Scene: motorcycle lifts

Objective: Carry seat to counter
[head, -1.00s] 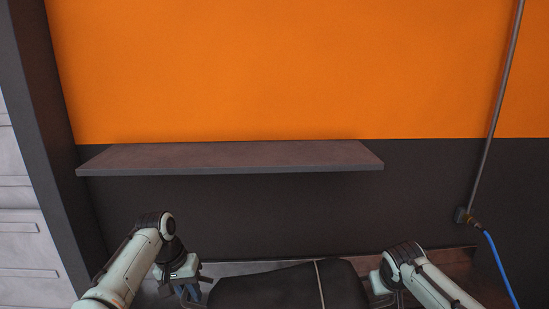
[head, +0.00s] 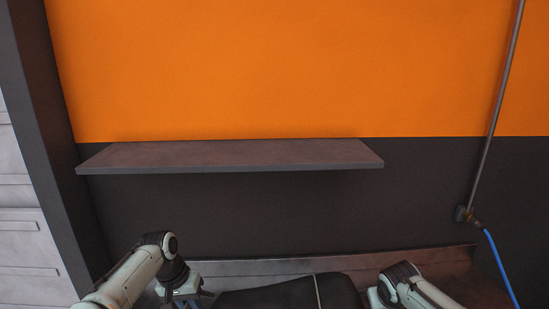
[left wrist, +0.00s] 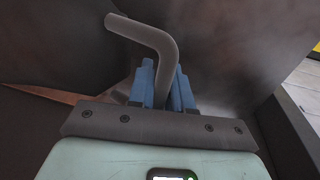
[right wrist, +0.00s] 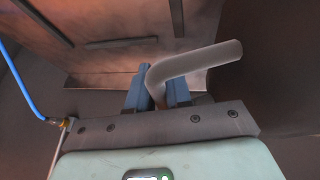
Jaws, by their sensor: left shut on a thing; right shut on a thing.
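The black seat (head: 290,296) with a thin pale strap across it is at the bottom of the head view, between my two arms. Its lower part is cut off by the frame. My left gripper (left wrist: 162,85) has its blue fingers shut around a grey bent bar at the seat's left side. My right gripper (right wrist: 157,88) is shut around a matching grey bent bar at the right side. The brownish counter (head: 440,268) runs along the wall behind the seat. I cannot tell whether the seat touches it.
A wall shelf (head: 230,156), bare on top, juts out above the counter. A dark post (head: 60,150) and grey drawers (head: 25,235) stand at the left. A pipe (head: 495,110) and a blue hose (head: 499,265) run down the wall at the right.

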